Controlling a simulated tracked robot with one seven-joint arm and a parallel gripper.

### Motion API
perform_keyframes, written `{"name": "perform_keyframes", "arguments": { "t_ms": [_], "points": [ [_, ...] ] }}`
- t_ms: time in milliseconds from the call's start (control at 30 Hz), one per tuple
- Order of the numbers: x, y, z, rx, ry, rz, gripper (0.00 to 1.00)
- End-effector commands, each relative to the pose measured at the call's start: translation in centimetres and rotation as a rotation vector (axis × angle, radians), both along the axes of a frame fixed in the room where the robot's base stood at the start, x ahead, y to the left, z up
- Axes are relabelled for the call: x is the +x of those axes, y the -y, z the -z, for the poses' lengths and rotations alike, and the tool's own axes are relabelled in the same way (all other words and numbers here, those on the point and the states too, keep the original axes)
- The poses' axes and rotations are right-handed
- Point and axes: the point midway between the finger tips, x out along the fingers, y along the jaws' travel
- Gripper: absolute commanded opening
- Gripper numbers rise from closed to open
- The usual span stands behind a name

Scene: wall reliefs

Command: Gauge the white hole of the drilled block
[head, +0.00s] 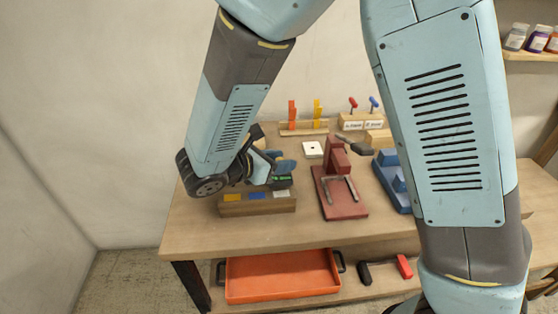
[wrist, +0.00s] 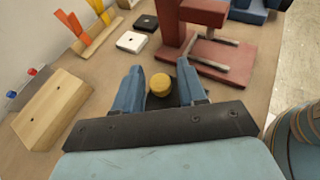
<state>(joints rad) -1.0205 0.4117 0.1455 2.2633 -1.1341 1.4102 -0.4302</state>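In the wrist view my blue fingers (wrist: 160,80) stand either side of a round yellow piece (wrist: 160,85). Whether they press on it is unclear. The palm hides what lies below. The holes are not visible in the head view.
A red fixture (head: 333,185) and a blue vise-like piece (head: 395,180) stand to the right. A white holed tile (head: 313,149) lies behind, near an upright tool rack (head: 303,129). The wrist view shows another wooden block (wrist: 52,108) with two small holes. An orange tray (head: 282,276) is below.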

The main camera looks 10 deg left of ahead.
Motion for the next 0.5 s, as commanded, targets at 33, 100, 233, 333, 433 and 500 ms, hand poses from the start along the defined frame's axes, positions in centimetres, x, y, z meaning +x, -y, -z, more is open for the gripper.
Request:
{"name": "perform_keyframes", "arguments": {
  "t_ms": [33,100,233,333,433,500],
  "points": [
    [0.00,0.00,-0.01,0.000,0.000,0.000,0.36],
    [0.00,0.00,-0.01,0.000,0.000,0.000,0.29],
    [0.00,0.01,-0.01,0.000,0.000,0.000,0.16],
    [0.00,0.01,-0.01,0.000,0.000,0.000,0.07],
    [0.00,0.01,-0.02,0.000,0.000,0.000,0.00],
    [0.00,0.01,-0.02,0.000,0.000,0.001,0.00]
  ]
}}
